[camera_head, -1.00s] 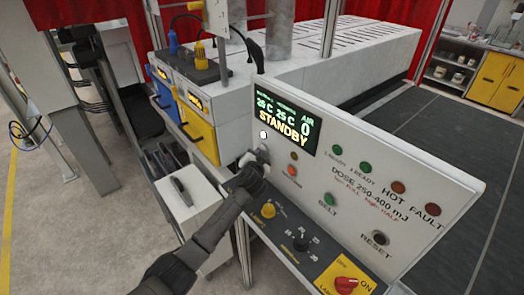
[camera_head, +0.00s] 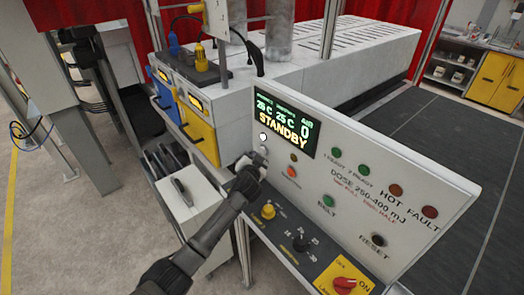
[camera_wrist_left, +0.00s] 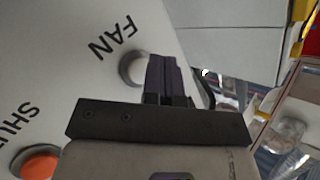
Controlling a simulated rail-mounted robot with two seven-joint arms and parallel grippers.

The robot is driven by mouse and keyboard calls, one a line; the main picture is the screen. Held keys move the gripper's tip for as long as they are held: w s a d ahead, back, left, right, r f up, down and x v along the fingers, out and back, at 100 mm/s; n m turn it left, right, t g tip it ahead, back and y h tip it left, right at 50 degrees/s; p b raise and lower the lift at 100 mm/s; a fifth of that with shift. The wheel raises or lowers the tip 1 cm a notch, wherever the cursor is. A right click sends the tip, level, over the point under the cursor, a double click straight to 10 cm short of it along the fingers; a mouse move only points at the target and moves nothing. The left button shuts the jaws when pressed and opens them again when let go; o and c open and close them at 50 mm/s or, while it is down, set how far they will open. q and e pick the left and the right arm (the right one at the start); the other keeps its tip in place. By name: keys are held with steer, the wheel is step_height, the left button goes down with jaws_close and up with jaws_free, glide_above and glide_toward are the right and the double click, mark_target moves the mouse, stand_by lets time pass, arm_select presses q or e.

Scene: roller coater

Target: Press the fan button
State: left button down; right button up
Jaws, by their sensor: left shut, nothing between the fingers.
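The fan button (camera_wrist_left: 130,68) is a pale round button beside the word FAN on the light panel, seen in the wrist view. My left gripper (camera_wrist_left: 163,73) is shut and empty, its dark fingers pointing at the panel right beside the button and overlapping its edge in the picture. I cannot tell whether they touch it. In the head view, my left gripper (camera_head: 252,161) is at the left end of the control panel (camera_head: 455,193), below a small white lamp (camera_head: 263,137). My right gripper is not in view.
The panel display (camera_head: 284,122) reads STANDBY. An orange button (camera_head: 291,172) and a green belt button (camera_head: 328,201) are to the right of my gripper. A yellow knob (camera_head: 268,211) and a red switch (camera_head: 345,283) are on the lower ledge. A grey box (camera_head: 190,207) stands at left.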

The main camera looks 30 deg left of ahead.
arm_select(q)
steer(key=s+p, duration=0.1)
steer(key=s, duration=0.1)
steer(key=s+a+p, duration=0.1)
steer(key=s+p, duration=0.1)
steer(key=shift+s+a, duration=0.2)
steer(key=shift+s, duration=0.2)
stand_by(0.7)
